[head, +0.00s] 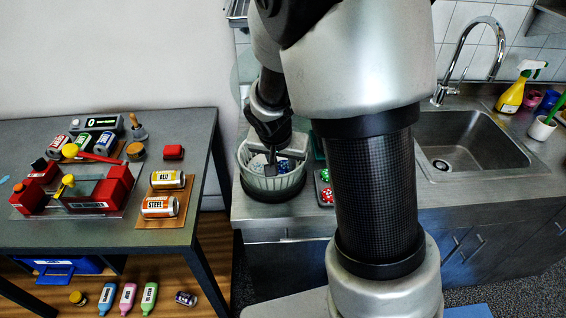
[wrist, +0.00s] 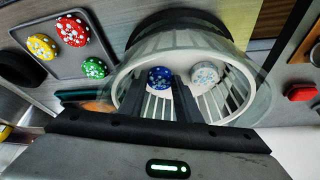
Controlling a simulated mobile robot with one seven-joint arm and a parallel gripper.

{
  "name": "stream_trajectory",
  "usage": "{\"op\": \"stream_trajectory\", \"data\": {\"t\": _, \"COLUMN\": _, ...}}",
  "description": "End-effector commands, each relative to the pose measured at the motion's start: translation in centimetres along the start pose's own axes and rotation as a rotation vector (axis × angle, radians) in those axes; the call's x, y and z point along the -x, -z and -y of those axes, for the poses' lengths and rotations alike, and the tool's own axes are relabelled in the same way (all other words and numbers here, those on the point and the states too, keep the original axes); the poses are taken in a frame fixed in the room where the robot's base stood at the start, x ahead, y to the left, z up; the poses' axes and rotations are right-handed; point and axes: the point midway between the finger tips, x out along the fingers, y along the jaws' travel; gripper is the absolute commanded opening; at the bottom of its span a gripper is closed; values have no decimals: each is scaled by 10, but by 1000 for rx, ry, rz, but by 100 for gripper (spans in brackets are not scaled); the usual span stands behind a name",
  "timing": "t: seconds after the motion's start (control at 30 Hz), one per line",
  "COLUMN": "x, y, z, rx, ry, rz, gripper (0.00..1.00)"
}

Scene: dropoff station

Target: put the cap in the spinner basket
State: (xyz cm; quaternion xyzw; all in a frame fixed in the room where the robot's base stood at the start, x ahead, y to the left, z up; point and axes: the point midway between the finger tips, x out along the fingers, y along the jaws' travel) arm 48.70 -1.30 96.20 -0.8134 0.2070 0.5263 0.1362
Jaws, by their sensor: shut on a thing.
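The spinner basket (head: 254,185) is a pale, ribbed round bowl on the counter's left end. It also fills the upper middle of the wrist view (wrist: 127,85). My gripper (head: 270,166) reaches down into the basket, and its dark fingers (wrist: 176,82) are close together inside the rim. A speckled blue cap (wrist: 160,76) shows at the fingertips, and a speckled white cap (wrist: 205,74) shows just to their right. The fingers partly hide what they grip; it looks like the blue cap, but contact is not clear.
A dark tray (wrist: 68,69) beside the basket holds yellow, red and green speckled caps. A sink (head: 475,140) with a faucet is at the right. A separate table (head: 120,235) at the left holds cans and red devices. My arm hides part of the counter.

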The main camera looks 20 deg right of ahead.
Motion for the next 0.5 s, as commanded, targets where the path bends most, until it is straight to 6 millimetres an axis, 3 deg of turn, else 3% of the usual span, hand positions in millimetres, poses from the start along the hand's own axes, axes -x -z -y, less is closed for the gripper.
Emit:
{"op": "stream_trajectory", "data": {"t": 0.03, "x": -3, "y": -1, "z": 0, "rx": 0, "ry": 0, "rz": 0, "gripper": 10}}
{"op": "stream_trajectory", "data": {"t": 0.07, "x": -1, "y": 0, "z": 0, "rx": 0, "ry": 0, "rz": 0, "gripper": 36}}
{"op": "stream_trajectory", "data": {"t": 0.1, "x": -1, "y": 0, "z": 0, "rx": 0, "ry": 0, "rz": 0, "gripper": 38}}
{"op": "stream_trajectory", "data": {"t": 0.5, "x": 8, "y": 2, "z": 1, "rx": 1, "ry": 2, "rz": -2, "gripper": 38}}
